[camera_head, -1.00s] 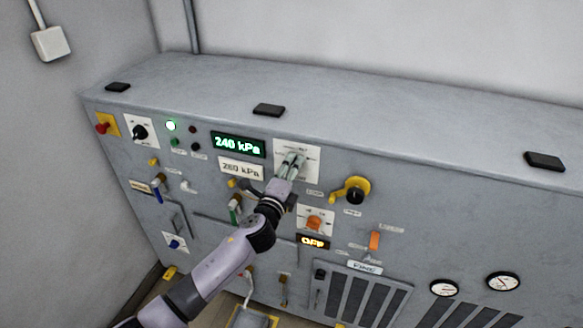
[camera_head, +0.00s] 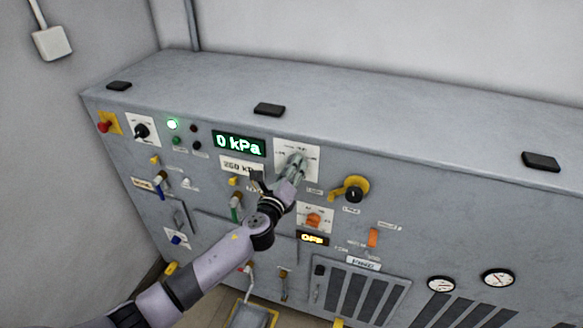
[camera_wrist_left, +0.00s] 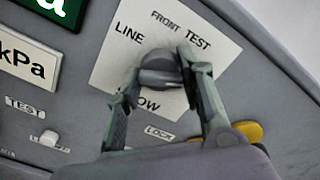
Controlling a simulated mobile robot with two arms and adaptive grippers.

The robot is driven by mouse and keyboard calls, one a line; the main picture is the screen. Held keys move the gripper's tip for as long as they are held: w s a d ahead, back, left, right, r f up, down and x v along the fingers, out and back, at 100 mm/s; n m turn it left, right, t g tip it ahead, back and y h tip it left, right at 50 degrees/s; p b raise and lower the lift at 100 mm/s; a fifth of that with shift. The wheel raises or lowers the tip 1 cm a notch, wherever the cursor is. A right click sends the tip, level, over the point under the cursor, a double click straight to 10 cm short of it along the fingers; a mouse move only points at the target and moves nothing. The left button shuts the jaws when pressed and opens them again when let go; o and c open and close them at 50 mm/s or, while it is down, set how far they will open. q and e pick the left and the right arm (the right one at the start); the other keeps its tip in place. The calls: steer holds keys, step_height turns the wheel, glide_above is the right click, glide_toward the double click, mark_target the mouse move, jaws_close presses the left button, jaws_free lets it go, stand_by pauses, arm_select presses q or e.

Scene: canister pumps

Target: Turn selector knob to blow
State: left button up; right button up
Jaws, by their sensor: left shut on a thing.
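The selector knob (camera_wrist_left: 160,72) is a dark grey knob on a white label plate (camera_wrist_left: 118,68) in the left wrist view. The plate reads LINE at left, FRONT at top and TEST at right. A partly covered word ending in "OW" is below the knob. My left gripper (camera_wrist_left: 158,62) has one finger on each side of the knob and is shut on it. Which label the knob points at is not clear. In the head view my left gripper (camera_head: 296,165) covers the knob on the white plate (camera_head: 312,152). My right gripper is not in view.
A green display (camera_head: 239,144) reads 0 kPa left of the plate. A yellow lever with a black hub (camera_head: 353,189) is to the right, and an orange switch (camera_head: 314,220) is below. Several other switches surround the arm. The cabinet top is mostly clear.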

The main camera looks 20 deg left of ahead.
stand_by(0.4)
arm_select(q)
steer(key=o, duration=1.2)
steer(key=shift+c, duration=0.2)
steer(key=s, duration=1.2)
steer(key=shift+a, duration=0.15)
